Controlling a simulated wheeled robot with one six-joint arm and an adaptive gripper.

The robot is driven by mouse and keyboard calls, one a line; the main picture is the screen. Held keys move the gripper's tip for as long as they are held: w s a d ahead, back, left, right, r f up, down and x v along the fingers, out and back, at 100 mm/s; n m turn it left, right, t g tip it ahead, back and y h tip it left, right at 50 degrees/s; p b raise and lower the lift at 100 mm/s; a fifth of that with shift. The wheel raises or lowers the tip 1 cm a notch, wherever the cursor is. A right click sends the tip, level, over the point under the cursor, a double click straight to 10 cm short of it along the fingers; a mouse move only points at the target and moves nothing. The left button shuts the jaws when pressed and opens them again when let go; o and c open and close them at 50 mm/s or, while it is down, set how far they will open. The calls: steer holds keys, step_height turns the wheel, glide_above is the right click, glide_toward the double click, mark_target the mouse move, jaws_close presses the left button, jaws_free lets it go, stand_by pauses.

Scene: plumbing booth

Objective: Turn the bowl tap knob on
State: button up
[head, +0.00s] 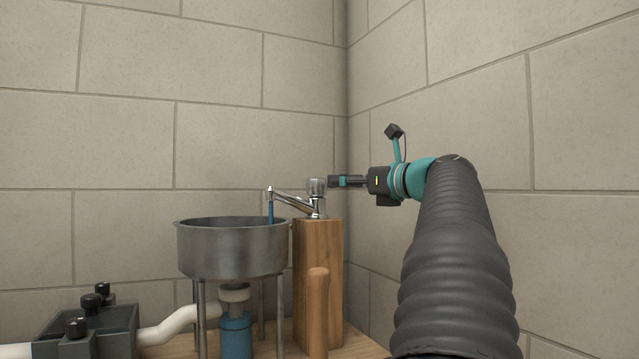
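The tap knob (317,187) is a clear, ribbed knob on top of a chrome tap (318,208). The tap stands on a wooden post (318,270). Its spout (290,201) reaches left over the metal bowl (232,252). A thin blue column (270,212) runs from the spout's end down into the bowl. My gripper (335,181) is just right of the knob, level with it, its fingers pointing left. The fingertips are very close to the knob; I cannot tell whether they touch it. The fingers are seen side-on, so their opening is hidden.
The bowl stands on metal legs above a blue trap (236,335), with a white pipe (180,325) leading left to a dark box with black knobs (88,330). Block walls meet behind the tap.

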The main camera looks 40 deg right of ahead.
mark_target(324, 182)
steer(key=w, duration=1)
steer(key=shift+w+a+p, duration=0.25)
steer(key=shift+p, duration=0.1)
steer(key=c, duration=1.2)
